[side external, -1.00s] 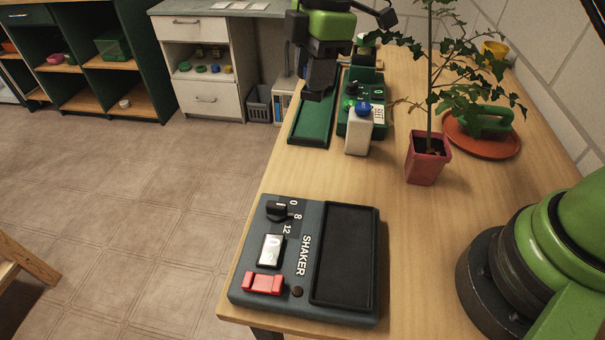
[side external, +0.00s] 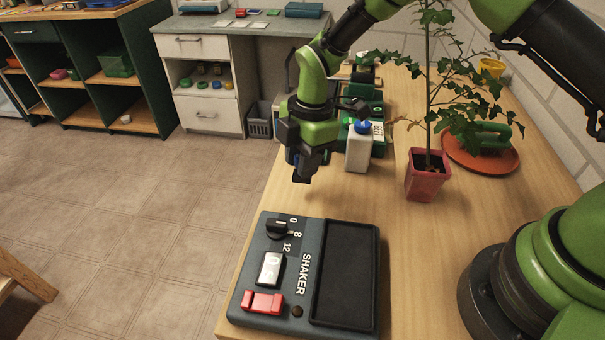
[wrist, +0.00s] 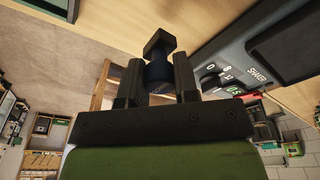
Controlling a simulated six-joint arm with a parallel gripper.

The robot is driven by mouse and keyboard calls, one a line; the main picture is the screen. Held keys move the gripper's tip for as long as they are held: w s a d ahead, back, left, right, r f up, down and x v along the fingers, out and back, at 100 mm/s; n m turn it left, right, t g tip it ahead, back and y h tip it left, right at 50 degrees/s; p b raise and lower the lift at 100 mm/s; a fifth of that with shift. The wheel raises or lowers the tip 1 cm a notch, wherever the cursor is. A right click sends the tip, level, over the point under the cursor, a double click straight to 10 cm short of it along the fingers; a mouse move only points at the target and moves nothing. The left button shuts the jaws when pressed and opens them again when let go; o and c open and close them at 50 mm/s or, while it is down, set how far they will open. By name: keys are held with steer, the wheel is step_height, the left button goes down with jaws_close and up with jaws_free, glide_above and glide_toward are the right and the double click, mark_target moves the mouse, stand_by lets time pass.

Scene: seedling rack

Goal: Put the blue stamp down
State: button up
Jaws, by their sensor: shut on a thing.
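My gripper (side external: 303,170) points down, above the left edge of the wooden table, between the shaker and the white bottle. It is shut on the blue stamp, seen in the wrist view as a dark blue body (wrist: 158,72) with a black block at its far end, between the two dark fingers. In the side view only a small blue patch of the stamp (side external: 291,156) shows beside the fingers; the rest is hidden. The stamp appears held in the air, clear of the table.
The grey shaker (side external: 258,250) stands at the front. Behind my gripper are a white bottle with a blue top (side external: 358,152) and green devices (side external: 377,110). A potted plant (side external: 427,178) and a red tray (side external: 485,162) stand to the right. Bare wood (side external: 335,195) lies behind the shaker.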

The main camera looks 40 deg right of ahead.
steer(key=shift+f, duration=1.75)
steer(key=shift+f, duration=0.1)
steer(key=o, duration=0.9)
steer(key=r, duration=0.4)
steer(key=d+r, duration=0.1)
steer(key=r, duration=0.3)
steer(key=d+r, duration=0.1)
steer(key=r, duration=0.3)
steer(key=shift+r, duration=0.15)
